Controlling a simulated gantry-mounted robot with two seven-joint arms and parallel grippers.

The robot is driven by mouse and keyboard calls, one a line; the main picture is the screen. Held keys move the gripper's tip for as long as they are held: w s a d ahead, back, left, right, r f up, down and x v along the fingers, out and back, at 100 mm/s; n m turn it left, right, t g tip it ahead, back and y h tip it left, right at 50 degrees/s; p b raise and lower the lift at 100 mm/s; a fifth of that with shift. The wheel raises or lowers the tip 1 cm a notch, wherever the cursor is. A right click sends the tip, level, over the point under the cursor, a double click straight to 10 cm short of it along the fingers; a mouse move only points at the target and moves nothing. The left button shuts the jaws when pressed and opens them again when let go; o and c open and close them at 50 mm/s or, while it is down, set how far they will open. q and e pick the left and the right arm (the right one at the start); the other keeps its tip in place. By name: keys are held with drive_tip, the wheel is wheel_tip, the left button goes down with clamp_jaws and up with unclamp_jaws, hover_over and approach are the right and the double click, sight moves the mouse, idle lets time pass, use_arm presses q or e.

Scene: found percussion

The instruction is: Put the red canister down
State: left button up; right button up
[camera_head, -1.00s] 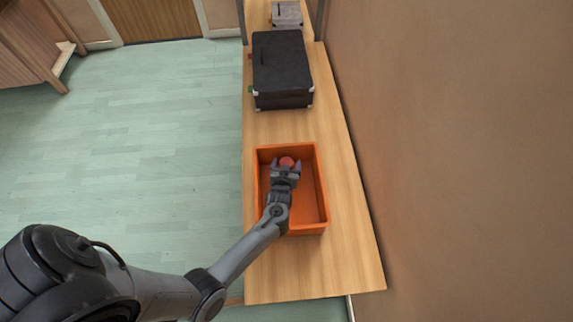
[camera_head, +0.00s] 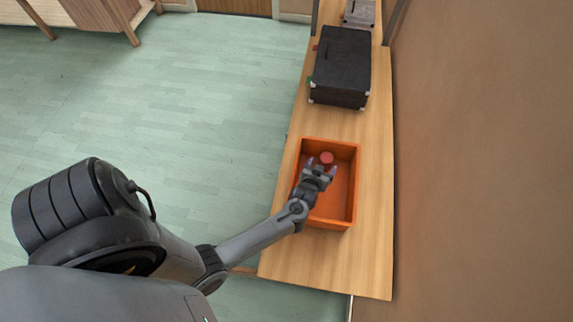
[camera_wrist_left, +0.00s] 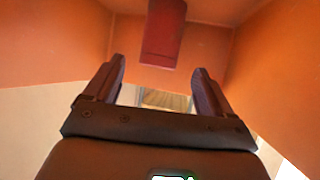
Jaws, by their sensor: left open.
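The red canister (camera_head: 326,158) is inside the orange crate (camera_head: 354,190), near its far wall. In the left wrist view the canister (camera_wrist_left: 163,32) shows at the top centre, beyond the fingertips and apart from them. My left gripper (camera_head: 321,164) reaches into the crate from the near left side and is open. In the left wrist view its two fingers (camera_wrist_left: 160,75) are spread with nothing between them. The canister's lower part is hard to make out in the head view. My right gripper is not in view.
The crate stands on a long wooden table (camera_head: 375,240) beside a brown wall (camera_head: 480,160). A black case (camera_head: 342,65) stands on the table beyond the crate, with a grey box (camera_head: 359,12) farther back. The near end of the table is bare.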

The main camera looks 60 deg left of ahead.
use_arm(q)
drive_tip(key=s+d+r+m+g+h, duration=0.3)
drive_tip(key=s+r, duration=0.5)
drive_tip(key=s, duration=0.4)
drive_tip(key=s+d+r+m+g+h, duration=0.3)
drive_tip(key=s+d+r+m, duration=0.2)
drive_tip(key=s, duration=0.7)
wheel_tip(320, 180, up, 3)
drive_tip(key=shift+d+r+g, duration=0.15)
drive_tip(key=shift+d+g, duration=0.25)
drive_tip(key=shift+d, duration=0.65)
drive_tip(key=shift+r, duration=0.1)
